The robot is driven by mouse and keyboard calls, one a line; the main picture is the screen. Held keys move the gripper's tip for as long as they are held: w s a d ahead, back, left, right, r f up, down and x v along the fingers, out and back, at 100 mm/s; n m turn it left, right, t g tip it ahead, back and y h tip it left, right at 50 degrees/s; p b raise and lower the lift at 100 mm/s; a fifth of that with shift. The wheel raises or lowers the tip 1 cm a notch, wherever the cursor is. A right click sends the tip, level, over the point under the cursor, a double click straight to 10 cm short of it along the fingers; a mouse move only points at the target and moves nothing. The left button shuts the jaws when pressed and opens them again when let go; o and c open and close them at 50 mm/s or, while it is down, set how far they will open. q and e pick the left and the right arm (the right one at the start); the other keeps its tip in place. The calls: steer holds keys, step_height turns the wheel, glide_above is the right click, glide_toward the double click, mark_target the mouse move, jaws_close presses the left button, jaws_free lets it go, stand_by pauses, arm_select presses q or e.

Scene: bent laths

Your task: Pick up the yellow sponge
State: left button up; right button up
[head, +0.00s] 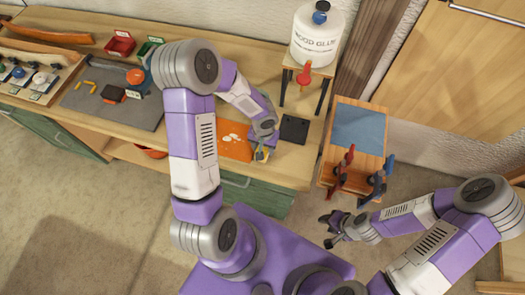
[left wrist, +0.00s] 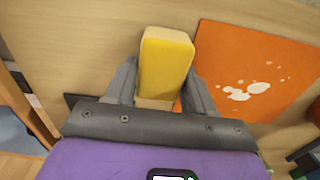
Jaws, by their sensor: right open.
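The yellow sponge (left wrist: 166,62) is a block with a yellow face, standing out between the two fingers of my left gripper (left wrist: 163,85) in the left wrist view. The fingers press against its two sides. In the head view the sponge (head: 262,155) shows as a small yellow patch under my left gripper (head: 263,146), at the bench's front edge. Whether it touches the bench is hard to tell. My right gripper (head: 331,231) is open and empty, over the floor in front of the small side table.
An orange sheet with white spots (head: 235,142) lies left of the sponge. A dark square pad (head: 294,128) lies to its right. A wood glue bottle (head: 318,35) stands on a stand behind. Red and blue clamps (head: 342,175) are on the side table (head: 349,155).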

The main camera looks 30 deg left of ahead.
arm_select(q)
steer(key=c, duration=0.5)
steer(key=shift+r, duration=0.1)
step_height(320, 180, up, 10)
steer(key=shift+f+p, duration=0.1)
steer(key=shift+p, duration=0.9)
